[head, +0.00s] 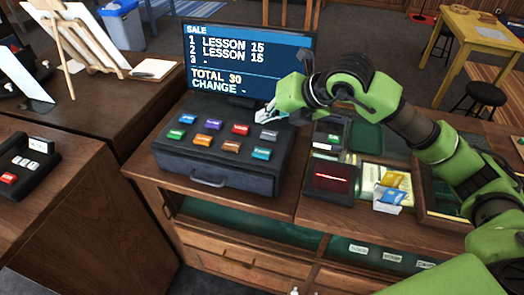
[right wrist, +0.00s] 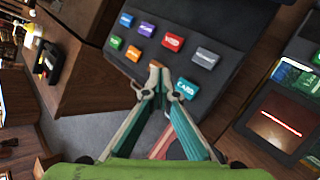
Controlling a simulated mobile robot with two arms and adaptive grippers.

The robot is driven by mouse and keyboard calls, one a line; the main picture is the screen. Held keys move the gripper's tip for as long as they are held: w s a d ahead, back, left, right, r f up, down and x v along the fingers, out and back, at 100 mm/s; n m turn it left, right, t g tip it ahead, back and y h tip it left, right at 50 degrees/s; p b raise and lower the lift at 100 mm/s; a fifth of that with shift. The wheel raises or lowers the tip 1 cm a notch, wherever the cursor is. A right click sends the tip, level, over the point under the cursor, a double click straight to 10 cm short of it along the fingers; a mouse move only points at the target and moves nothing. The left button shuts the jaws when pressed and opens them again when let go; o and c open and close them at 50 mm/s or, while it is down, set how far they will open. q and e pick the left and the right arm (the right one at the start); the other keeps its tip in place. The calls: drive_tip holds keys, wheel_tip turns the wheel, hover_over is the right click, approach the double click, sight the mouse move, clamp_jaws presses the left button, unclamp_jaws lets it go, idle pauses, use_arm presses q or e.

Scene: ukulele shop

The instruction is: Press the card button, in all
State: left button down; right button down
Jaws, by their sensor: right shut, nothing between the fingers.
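The card button (head: 261,153) is a teal key at the front right corner of the dark register (head: 215,181). In the right wrist view the card button (right wrist: 187,88) reads CARD and lies just right of my fingertips. My right gripper (head: 270,113) is shut and empty, above the register's back right part near the grey button (head: 268,134). In the right wrist view the gripper (right wrist: 157,67) points at the key panel, its tips together; I cannot tell the exact height. My left gripper is not in view.
Several other coloured keys, such as the red key (head: 240,129) and brown key (head: 231,146), surround the card button. A card terminal (head: 329,133), a dark red-lit pad (head: 331,178) and a card holder (head: 389,201) stand to the right. A small key box (head: 25,163) sits left.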

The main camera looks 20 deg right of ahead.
sight(264, 152)
drive_tip(key=shift+f, duration=0.15)
wheel_tip(264, 152, down, 8)
drive_tip(key=b, duration=0.4)
drive_tip(key=shift+b, duration=0.4)
drive_tip(key=shift+f, duration=0.3)
drive_tip(key=shift+b, duration=0.3)
idle(0.7)
drive_tip(key=shift+f+b, duration=0.35)
drive_tip(key=shift+b, duration=0.3)
drive_tip(key=shift+f+b, duration=0.55)
drive_tip(key=shift+b, duration=0.05)
idle(0.5)
drive_tip(key=shift+r, duration=0.1)
drive_tip(key=shift+r+p, duration=0.35)
drive_tip(key=shift+r, duration=0.5)
